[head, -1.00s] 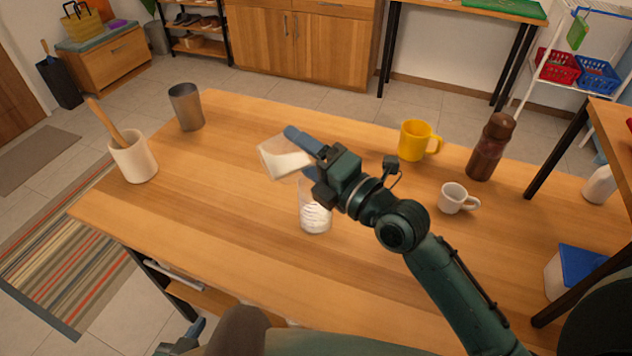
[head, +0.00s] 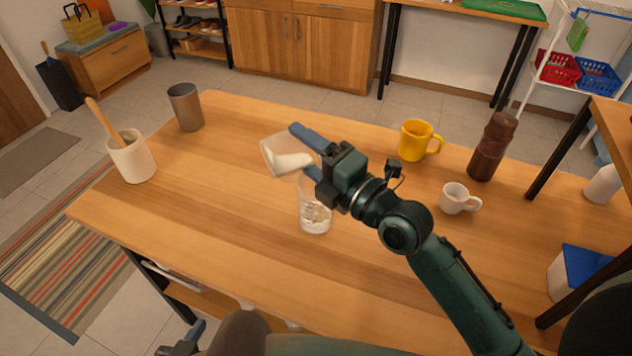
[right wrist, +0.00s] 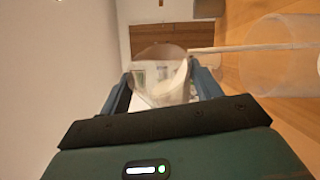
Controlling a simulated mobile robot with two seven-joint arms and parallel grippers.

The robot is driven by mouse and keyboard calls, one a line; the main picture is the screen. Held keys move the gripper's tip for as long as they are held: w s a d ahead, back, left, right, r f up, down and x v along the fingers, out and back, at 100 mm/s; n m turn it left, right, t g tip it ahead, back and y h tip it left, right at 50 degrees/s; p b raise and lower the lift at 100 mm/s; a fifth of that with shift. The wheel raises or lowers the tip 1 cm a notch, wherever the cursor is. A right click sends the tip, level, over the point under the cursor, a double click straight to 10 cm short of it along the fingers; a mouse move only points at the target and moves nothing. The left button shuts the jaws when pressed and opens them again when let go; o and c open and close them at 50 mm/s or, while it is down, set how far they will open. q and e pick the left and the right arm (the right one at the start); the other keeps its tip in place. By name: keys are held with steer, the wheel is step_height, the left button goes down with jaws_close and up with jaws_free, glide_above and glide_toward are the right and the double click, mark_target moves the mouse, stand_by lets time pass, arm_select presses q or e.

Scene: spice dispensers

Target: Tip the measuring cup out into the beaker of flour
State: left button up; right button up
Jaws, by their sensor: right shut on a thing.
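The clear measuring cup (head: 272,150) is tilted, with white flour inside, above and slightly left of the clear beaker (head: 314,217) on the table. My right gripper (head: 304,152) is shut on the cup, which also shows between its fingers in the right wrist view (right wrist: 160,70). There a thin white stream (right wrist: 250,48) runs from the cup into the beaker (right wrist: 285,75). White flour shows low in the beaker in the head view. My left gripper (head: 190,338) is at the bottom edge, partly cut off and empty as far as it shows.
A yellow mug (head: 414,140), a white cup (head: 454,198) and a brown grinder (head: 491,148) stand to the right. A metal tumbler (head: 186,107) and a white crock with a wooden tool (head: 133,158) stand at the left. The table's front left is clear.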

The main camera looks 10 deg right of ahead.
steer(key=shift+d+f+m+b, duration=0.1)
steer(key=shift+f+m+b, duration=0.2)
steer(key=shift+b, duration=0.1)
steer(key=shift+d+f+m+b, duration=0.1)
steer(key=shift+f+m+b, duration=0.15)
steer(key=shift+m+b, duration=0.2)
stand_by(0.3)
steer(key=shift+d+m+t, duration=0.15)
steer(key=shift+m+t, duration=0.35)
steer(key=shift+m, duration=0.05)
stand_by(0.4)
